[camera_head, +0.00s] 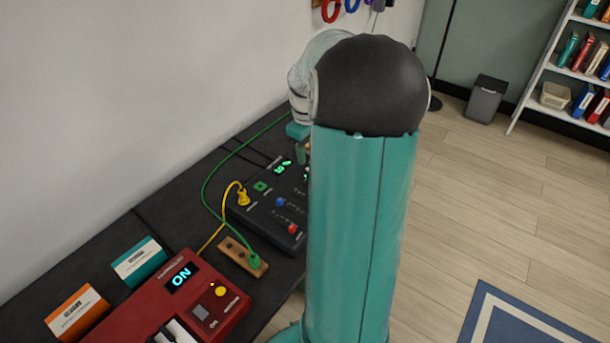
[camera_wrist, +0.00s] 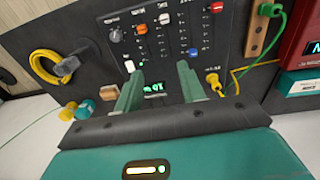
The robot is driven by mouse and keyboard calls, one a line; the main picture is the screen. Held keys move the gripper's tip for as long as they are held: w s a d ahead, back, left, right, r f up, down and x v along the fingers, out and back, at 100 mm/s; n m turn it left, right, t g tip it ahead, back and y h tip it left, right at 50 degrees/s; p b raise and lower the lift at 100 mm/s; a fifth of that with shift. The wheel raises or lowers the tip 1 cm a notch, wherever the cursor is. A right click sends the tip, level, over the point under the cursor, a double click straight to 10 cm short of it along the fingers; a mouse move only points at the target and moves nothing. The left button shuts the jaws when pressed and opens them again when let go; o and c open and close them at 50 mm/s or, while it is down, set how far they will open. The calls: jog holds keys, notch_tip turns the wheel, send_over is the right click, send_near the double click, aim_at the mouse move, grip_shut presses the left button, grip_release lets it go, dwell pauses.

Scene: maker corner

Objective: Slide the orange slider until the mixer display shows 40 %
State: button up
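The mixer is a dark panel (camera_head: 262,208) on the bench in the head view, partly hidden by my arm. In the wrist view the mixer (camera_wrist: 175,40) appears upside down. Its orange slider cap (camera_wrist: 141,29) sits in a slot near the panel's left part there, beyond my fingertips. The green-lit display (camera_wrist: 152,87) shows between my fingers; its digits are too small to read surely. My gripper (camera_wrist: 160,72) is open and empty, its two teal fingers over the mixer and apart from the orange cap.
White (camera_wrist: 164,18), red (camera_wrist: 215,7) and blue (camera_wrist: 192,52) caps stand near the orange one. A yellow cable (camera_head: 229,192) and green cable (camera_head: 204,196) run beside the mixer. A red device (camera_head: 225,318) reading ON stands in front.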

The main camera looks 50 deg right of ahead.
jog(key=s+d+f, duration=0.2)
jog(key=d+f, duration=0.1)
jog(key=d, duration=0.2)
jog(key=shift+y, duration=0.3)
notch_tip(320, 180, down, 14)
jog(key=shift+a+r, duration=0.1)
grip_shut()
